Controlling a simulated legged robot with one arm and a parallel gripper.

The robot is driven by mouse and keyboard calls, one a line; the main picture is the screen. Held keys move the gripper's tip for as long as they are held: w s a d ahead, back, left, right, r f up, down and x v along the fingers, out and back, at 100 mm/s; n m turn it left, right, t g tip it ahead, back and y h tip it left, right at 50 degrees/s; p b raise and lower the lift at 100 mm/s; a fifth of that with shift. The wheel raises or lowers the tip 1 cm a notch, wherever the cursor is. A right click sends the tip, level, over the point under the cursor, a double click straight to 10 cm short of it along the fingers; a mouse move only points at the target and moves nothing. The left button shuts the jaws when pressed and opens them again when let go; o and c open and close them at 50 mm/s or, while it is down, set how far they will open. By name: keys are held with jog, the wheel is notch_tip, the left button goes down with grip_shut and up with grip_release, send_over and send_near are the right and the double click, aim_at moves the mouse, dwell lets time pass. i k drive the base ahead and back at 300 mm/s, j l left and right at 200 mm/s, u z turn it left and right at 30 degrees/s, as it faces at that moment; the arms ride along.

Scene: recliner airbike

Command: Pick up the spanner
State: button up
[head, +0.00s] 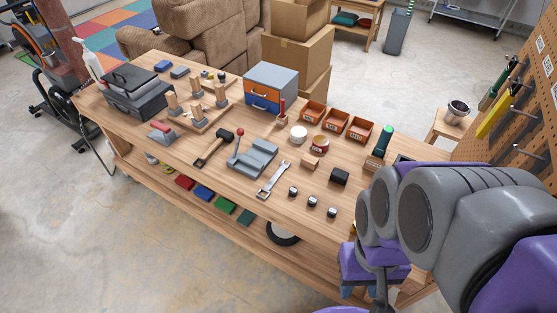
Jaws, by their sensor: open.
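The spanner (273,181) is a silver-grey wrench lying flat on the wooden workbench (215,157), near its front edge. Its open jaw points toward the back right and its other end toward the front edge. It lies just right of a grey metal vise-like block (253,158). My gripper (366,288) is at the lower right, partly hidden by my own purple and grey arm. It is open, in front of the bench's right part, well apart from the spanner. No object shows between its fingers.
Several small dark-topped pieces (312,201), a wooden block (310,163) and a black block (339,177) lie right of the spanner. Orange bins (335,120) stand behind. Concrete floor (130,245) is open in front.

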aim_at(283, 167)
jog(key=j+u, duration=0.35)
jog(key=i+j+u, duration=0.1)
jog(key=u, duration=0.3)
